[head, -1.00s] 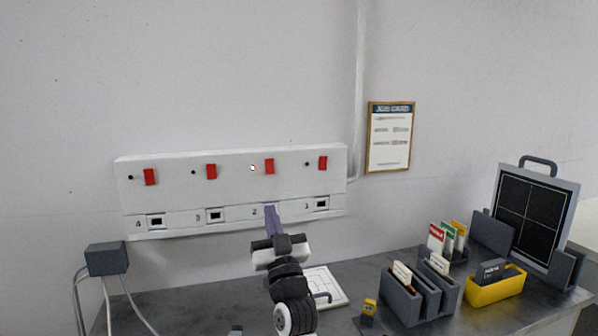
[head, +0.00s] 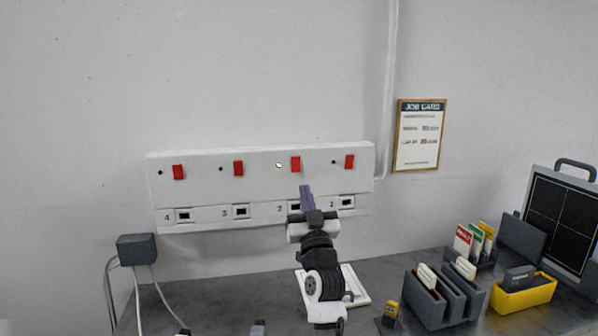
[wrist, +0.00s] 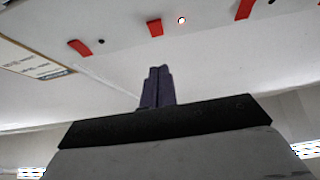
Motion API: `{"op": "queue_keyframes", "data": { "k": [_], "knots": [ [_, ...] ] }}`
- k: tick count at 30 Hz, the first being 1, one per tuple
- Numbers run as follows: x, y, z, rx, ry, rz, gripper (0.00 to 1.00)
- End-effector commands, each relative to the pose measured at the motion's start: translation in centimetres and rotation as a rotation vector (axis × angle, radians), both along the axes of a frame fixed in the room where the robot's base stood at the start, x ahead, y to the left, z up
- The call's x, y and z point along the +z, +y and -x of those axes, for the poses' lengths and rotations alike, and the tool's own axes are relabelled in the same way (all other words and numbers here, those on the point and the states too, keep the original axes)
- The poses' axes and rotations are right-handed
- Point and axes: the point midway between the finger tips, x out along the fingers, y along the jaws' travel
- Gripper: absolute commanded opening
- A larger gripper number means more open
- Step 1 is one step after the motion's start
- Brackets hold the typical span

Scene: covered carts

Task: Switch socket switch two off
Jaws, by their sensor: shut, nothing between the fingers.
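A white socket panel (head: 260,185) on the wall carries a row of red switches, with sockets numbered 4 to 1 from left to right below. Socket switch two (head: 295,163) is the red rocker above number 2. The small lamp (head: 279,165) just left of it glows; the other lamps are dark. My gripper (head: 306,190) is shut and empty, its purple fingers pointing up just below and slightly right of switch two, partly over socket 2. In the wrist view the fingertips (wrist: 158,72) show below switch two (wrist: 155,27), beside the lit lamp (wrist: 182,20). Contact is not visible.
Switch one (head: 349,161) and switch three (head: 238,168) flank switch two. A grey box (head: 137,248) with cables is at lower left. Grey card holders (head: 432,308) and a yellow bin (head: 522,295) stand on the bench at right. A job card (head: 418,135) hangs on the wall.

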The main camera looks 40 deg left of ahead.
Motion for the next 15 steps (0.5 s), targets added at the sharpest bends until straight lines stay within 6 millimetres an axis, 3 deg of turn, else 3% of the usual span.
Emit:
{"op": "queue_keyframes", "data": {
  "k": [1,6,9,15],
  "knots": [
    [1.2,0.8,-0.6,0.001,-0.001,0.0,0.0],
    [3.3,3.1,-2.5,0.001,-0.001,0.0,0.0],
    [2.2,4.2,-3.5,0.0,0.0,0.002,0.0],
    [2.1,5.6,-4.7,0.001,-0.001,0.0,0.0]
  ]
}}
